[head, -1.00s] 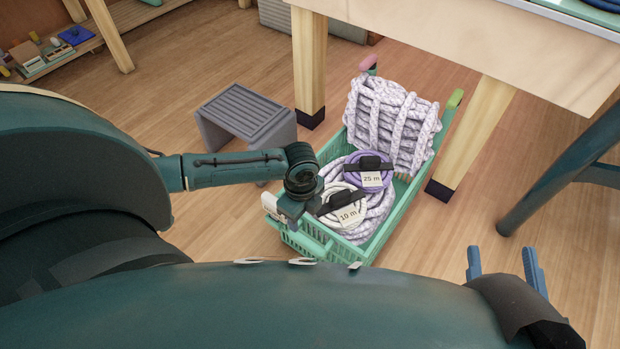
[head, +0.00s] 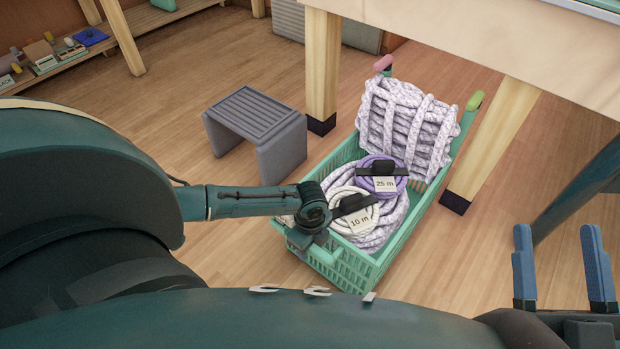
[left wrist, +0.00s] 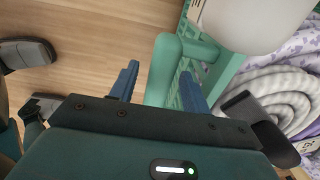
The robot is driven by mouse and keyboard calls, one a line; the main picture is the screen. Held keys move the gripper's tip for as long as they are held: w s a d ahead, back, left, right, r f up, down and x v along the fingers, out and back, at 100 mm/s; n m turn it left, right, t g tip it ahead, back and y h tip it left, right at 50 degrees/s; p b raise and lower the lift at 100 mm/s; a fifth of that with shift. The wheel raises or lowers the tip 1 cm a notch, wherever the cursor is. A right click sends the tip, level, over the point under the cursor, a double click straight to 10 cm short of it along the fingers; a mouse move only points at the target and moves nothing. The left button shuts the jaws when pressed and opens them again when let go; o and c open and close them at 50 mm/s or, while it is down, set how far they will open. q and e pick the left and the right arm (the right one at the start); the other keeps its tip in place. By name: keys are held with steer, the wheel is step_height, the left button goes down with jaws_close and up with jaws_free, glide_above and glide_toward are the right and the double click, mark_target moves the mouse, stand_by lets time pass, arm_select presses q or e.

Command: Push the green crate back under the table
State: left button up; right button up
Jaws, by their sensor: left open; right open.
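The green crate (head: 398,243) stands on the floor, its far end between two table legs and its near end out in front of the table (head: 490,50). It holds a thick lilac-white rope bundle (head: 405,125) and coils tagged 25 m (head: 385,184) and 10 m (head: 359,223). My left gripper (head: 305,240) is at the crate's near left corner, its fingertips hidden there. In the left wrist view its fingers (left wrist: 159,85) are open, with the crate's green rim (left wrist: 165,68) between them; contact is unclear. My right gripper (head: 563,265) is open and empty, right of the crate.
Table legs stand left (head: 322,75) and right (head: 490,145) of the crate. A grey step stool (head: 255,125) stands left of it. A pink end (head: 383,63) and a green end (head: 475,101) show at the crate's far corners. The floor (head: 470,270) right of the crate is clear.

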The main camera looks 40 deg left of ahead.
arm_select(q)
steer(key=shift+c, duration=0.5)
jaws_close()
